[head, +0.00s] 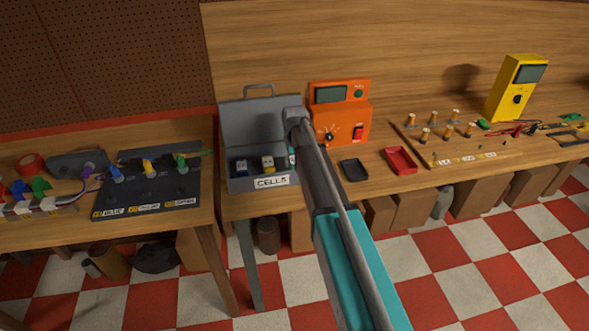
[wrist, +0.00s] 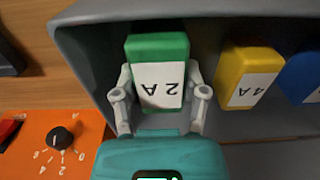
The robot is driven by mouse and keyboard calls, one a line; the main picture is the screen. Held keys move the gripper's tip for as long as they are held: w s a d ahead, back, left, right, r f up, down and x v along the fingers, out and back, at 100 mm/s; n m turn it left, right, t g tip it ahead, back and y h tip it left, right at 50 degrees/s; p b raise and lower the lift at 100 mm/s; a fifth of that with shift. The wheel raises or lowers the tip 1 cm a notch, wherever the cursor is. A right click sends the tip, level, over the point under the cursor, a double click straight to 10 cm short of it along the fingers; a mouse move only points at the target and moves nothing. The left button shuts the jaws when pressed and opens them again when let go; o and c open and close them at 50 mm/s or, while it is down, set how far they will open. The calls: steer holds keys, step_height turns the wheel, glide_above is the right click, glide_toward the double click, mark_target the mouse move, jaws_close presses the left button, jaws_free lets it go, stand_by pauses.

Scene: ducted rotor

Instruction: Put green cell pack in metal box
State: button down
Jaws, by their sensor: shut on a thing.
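The green cell pack (wrist: 157,52), labelled "2 A", is between the two fingers of my gripper (wrist: 160,88), which is shut on it. In the wrist view the pack is within the walls of the grey metal box (wrist: 85,45), beside a yellow pack (wrist: 247,78). I cannot tell whether its base touches the box floor. In the head view the metal box (head: 258,121) stands open on the bench with a "CELLS" label on its front. My arm covers the box's right end there and hides most of the gripper and the green pack.
A blue pack (head: 241,167) stands left of the yellow one in the box. An orange meter (head: 341,118) is close to the box's right side. A black tray (head: 353,170) and a red tray (head: 400,160) lie farther right. A dark panel (head: 150,190) is on the left table.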

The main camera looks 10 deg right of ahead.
steer(key=shift+f+b, duration=0.55)
steer(key=shift+f, duration=0.35)
steer(key=shift+f, duration=0.15)
steer(key=shift+c, duration=0.6)
jaws_free()
steer(key=shift+r, duration=0.2)
step_height(320, 180, up, 12)
steer(key=p, duration=1.2)
steer(key=s+a, duration=0.1)
steer(key=s, duration=2.5)
steer(key=shift+s, duration=0.4)
